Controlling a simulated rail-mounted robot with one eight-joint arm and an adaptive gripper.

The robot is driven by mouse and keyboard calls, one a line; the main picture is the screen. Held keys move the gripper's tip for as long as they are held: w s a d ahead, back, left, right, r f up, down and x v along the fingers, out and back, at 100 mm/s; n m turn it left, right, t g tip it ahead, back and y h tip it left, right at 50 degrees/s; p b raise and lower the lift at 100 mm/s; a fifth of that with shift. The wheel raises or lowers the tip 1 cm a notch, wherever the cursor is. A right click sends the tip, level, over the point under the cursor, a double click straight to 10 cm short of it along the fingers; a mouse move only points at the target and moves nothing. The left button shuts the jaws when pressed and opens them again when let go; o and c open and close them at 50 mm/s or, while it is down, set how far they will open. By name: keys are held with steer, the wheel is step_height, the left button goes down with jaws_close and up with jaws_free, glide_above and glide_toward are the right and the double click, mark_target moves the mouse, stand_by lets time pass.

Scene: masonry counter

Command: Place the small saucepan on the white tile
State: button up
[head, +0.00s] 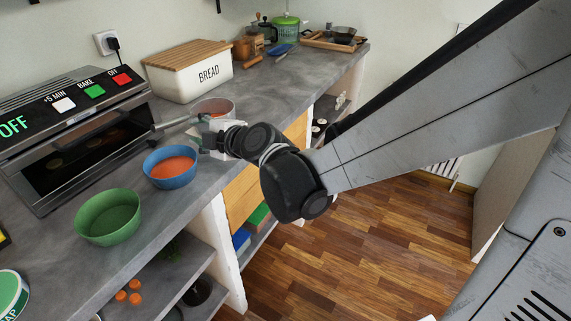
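The small saucepan (213,106) is a pale, round pan with a reddish inside. It is on or just above the grey counter, in front of the bread box and right of the oven. A grey handle (174,123) reaches left from beside it toward the oven front. My gripper (206,130) is at the pan's near side, close to the handle's right end. My wrist hides part of the pan, and I cannot tell whether the fingers are closed on it. I cannot make out the white tile for certain; a pale patch by my gripper may be part of my wrist.
A blue bowl (170,167) with orange inside and a green bowl (108,217) stand left of my gripper. The oven (80,140) and white bread box (188,78) line the wall. A wooden tray (334,42) stands at the far end.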

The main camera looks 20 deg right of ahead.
steer(key=s+d+f+m+g+h, duration=0.1)
steer(key=s+d+m+g+h, duration=0.2)
steer(key=s+d+m, duration=0.6)
steer(key=s+d+f+m+g+h, duration=0.2)
steer(key=s+d+m, duration=0.7)
steer(key=s, duration=0.7)
steer(key=shift+s+d+f+m+g+h, duration=0.25)
steer(key=shift+m+g+h, duration=0.25)
steer(key=shift+m+h, duration=0.55)
steer(key=shift+r, duration=0.1)
